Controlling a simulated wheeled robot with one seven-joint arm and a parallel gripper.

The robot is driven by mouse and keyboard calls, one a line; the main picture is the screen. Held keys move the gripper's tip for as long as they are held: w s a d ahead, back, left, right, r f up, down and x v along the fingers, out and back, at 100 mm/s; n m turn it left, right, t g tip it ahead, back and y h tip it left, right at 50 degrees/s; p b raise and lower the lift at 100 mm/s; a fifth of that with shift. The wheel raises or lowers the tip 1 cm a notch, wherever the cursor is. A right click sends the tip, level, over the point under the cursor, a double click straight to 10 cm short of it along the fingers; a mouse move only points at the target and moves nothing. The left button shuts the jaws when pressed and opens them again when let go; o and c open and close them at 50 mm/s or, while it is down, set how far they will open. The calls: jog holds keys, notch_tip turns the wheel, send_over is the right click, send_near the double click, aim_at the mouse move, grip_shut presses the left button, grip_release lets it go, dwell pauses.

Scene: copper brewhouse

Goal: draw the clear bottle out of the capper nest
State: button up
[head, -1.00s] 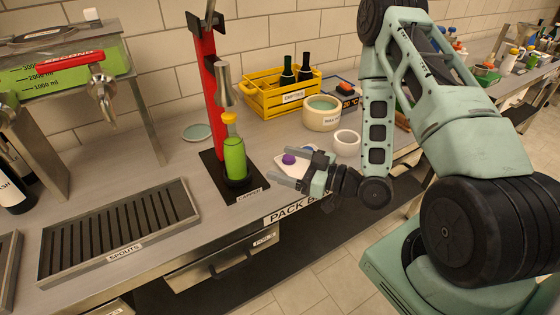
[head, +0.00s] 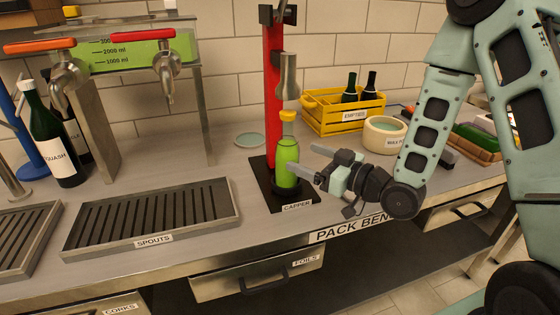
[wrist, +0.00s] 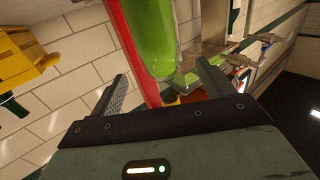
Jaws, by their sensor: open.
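The clear bottle (head: 286,153), filled with green and topped in yellow, stands upright in the black capper nest (head: 271,190) at the foot of the red capper column (head: 273,95). My gripper (head: 305,159) is open, just right of the bottle, its fingers pointing at it. The lower fingertip overlaps the bottle's right edge in the head view. In the wrist view, the bottle (wrist: 150,35) shows between the lines of the two fingers (wrist: 162,72), with nothing held. I cannot tell whether a finger touches it. The capper's grey head (head: 287,78) hangs above the bottle.
A yellow crate (head: 312,116) with dark bottles and a round cream tub (head: 384,135) stand behind and right of my gripper. The spouts drip tray (head: 152,217) lies left, below two taps.

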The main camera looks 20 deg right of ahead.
aim_at(280, 143)
jog(key=b+x, duration=0.1)
jog(key=x, duration=0.6)
jog(key=shift+a+r, duration=0.1)
jog(key=shift+x, duration=0.8)
jog(key=c, duration=1.5)
jog(key=o, duration=0.4)
jog(key=shift+c, duration=0.8)
jog(key=shift+r, duration=0.15)
jog(key=shift+r, duration=0.35)
